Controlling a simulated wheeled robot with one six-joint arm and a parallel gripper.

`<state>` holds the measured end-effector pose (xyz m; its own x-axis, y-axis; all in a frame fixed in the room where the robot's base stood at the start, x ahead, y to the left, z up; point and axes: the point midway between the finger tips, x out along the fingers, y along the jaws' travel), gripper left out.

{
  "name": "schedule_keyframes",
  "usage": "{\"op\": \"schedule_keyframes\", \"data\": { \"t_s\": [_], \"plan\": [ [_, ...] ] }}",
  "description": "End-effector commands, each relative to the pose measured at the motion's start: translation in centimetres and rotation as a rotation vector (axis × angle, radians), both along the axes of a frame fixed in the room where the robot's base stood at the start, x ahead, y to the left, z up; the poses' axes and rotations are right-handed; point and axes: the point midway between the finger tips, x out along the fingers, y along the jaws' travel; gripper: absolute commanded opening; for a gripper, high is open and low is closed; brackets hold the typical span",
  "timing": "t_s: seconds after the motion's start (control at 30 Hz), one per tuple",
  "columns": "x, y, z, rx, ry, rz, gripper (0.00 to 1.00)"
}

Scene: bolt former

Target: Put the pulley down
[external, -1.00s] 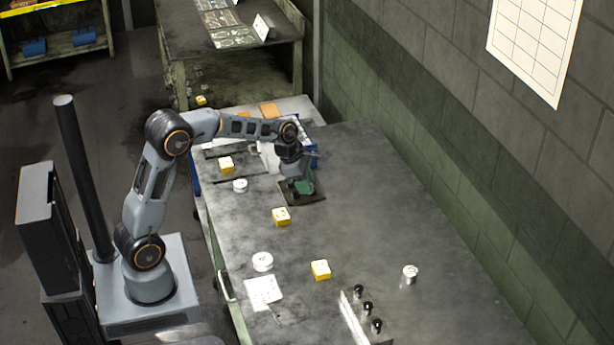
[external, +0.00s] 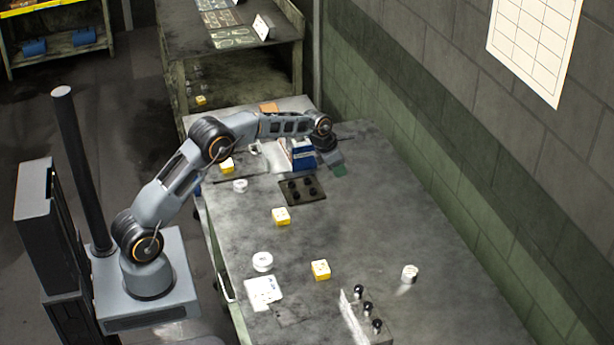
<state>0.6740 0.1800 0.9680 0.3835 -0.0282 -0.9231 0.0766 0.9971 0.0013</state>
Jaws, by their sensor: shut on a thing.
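My gripper (external: 338,168) points down over the far right part of the grey workbench (external: 390,210), right of a dark plate and close to a blue box. It is shut on a small green thing (external: 340,171), the pulley, at its tip. The pulley is mostly hidden by the gripper, so its shape is hard to make out. I cannot tell whether it touches the bench.
The dark plate (external: 301,199) carries several black round parts. The blue box (external: 302,155) stands behind it. Yellow blocks (external: 281,216) (external: 320,270), white round parts (external: 262,262) (external: 410,272) and a rack of black knobs (external: 368,314) stand nearer. The bench's right middle is clear.

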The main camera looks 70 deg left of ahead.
Motion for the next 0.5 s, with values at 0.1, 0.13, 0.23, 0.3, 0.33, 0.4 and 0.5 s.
{"op": "schedule_keyframes", "data": {
  "t_s": [0.1, 0.13, 0.23, 0.3, 0.33, 0.4, 0.5],
  "plan": [
    [1.6, 0.4, -2.3, -0.001, 0.005, -0.001, 0.05],
    [1.9, 0.5, -2.7, -0.002, 0.004, -0.001, 0.05],
    [2.8, 0.7, -3.7, -0.002, 0.003, -0.001, 0.05],
    [3.2, 0.8, -4.2, -0.002, 0.002, -0.001, 0.05],
    [3.3, 0.8, -4.4, -0.002, 0.003, -0.001, 0.05],
    [3.5, 0.9, -4.6, -0.001, 0.002, 0.000, 0.05],
    [3.7, 0.9, -4.8, -0.001, 0.002, 0.000, 0.05]
  ]
}}
